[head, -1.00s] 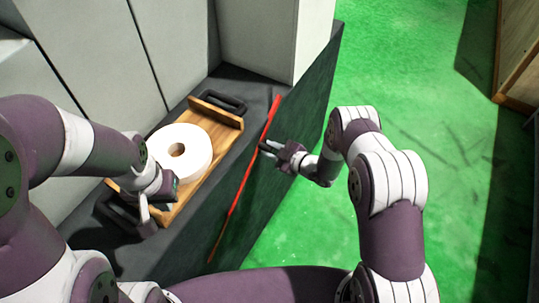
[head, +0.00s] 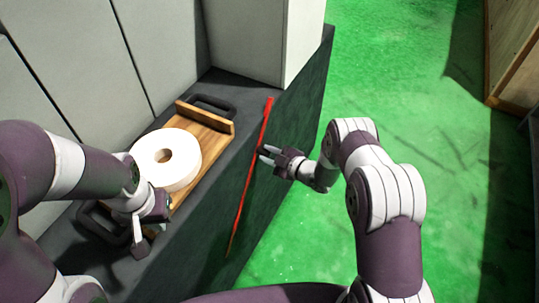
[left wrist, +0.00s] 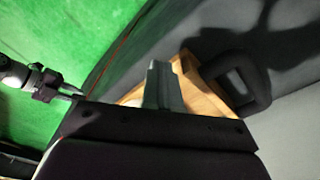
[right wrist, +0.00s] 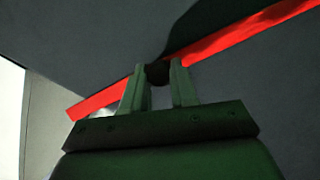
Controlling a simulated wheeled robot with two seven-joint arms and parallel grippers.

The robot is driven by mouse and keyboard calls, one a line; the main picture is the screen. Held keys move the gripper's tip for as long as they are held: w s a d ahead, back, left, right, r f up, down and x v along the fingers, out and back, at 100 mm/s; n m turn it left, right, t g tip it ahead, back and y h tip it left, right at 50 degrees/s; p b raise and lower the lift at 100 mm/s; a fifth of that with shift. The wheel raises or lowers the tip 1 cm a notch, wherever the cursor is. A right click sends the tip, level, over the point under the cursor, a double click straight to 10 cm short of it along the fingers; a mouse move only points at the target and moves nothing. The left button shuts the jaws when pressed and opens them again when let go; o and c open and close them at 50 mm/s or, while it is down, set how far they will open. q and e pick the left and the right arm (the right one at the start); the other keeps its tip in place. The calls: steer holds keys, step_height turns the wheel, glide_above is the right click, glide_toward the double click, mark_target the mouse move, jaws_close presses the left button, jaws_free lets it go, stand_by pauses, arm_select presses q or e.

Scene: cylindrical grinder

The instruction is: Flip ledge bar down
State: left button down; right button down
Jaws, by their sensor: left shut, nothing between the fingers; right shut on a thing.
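The ledge bar (head: 243,195) is a long thin red strip along the front edge of the dark grey ledge (head: 245,90). My right gripper (head: 263,153) is at the bar's middle, coming from the open floor side. In the right wrist view my right gripper (right wrist: 159,80) is shut on a small dark round part of the bar (right wrist: 225,40), with the red strip running out on both sides. My left gripper (head: 140,248) is shut and empty, just in front of the wooden tray. In the left wrist view its fingers (left wrist: 160,72) are together.
A wooden tray (head: 213,125) with black handles holds a thick white wheel (head: 185,185) on the ledge. Grey machine panels (head: 165,45) stand behind it. Green floor (head: 400,80) is open on the right, with a wooden box (head: 510,60) at the far right.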

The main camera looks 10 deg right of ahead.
steer(key=c, duration=0.9)
jaws_free()
arm_select(q)
steer(key=shift+r, duration=0.15)
arm_select(e)
steer(key=v, duration=1.2)
steer(key=shift+s+d, duration=0.2)
steer(key=shift+s, duration=0.1)
